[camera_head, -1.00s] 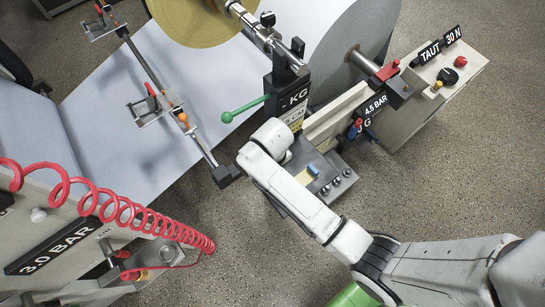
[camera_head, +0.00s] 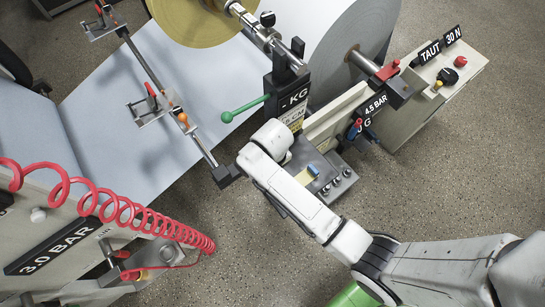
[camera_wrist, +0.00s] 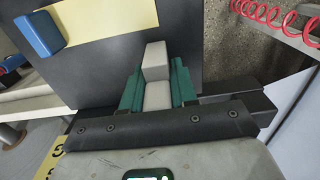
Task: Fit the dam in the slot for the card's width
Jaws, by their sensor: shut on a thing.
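My gripper (camera_wrist: 157,90) has green fingers shut on a light grey block (camera_wrist: 155,62), which looks like the dam. The block points away from the gripper over a dark flat plate; I cannot tell whether it touches the plate. A blue block (camera_wrist: 38,35) lies at the left end of a pale yellow strip on that plate. It also shows on the small tray in the head view (camera_head: 313,170). The card (camera_head: 295,115) on the black post reads something ending in "CM"; its number is partly hidden. My gripper is hidden behind my arm in the head view. No slot is clearly visible.
A green-knobbed lever (camera_head: 227,117) sticks out left of the post. A long bar with clamps (camera_head: 150,85) crosses the pale paper web (camera_head: 100,110). A red coiled hose (camera_head: 110,205) lies at lower left. A control box (camera_head: 435,90) stands at right.

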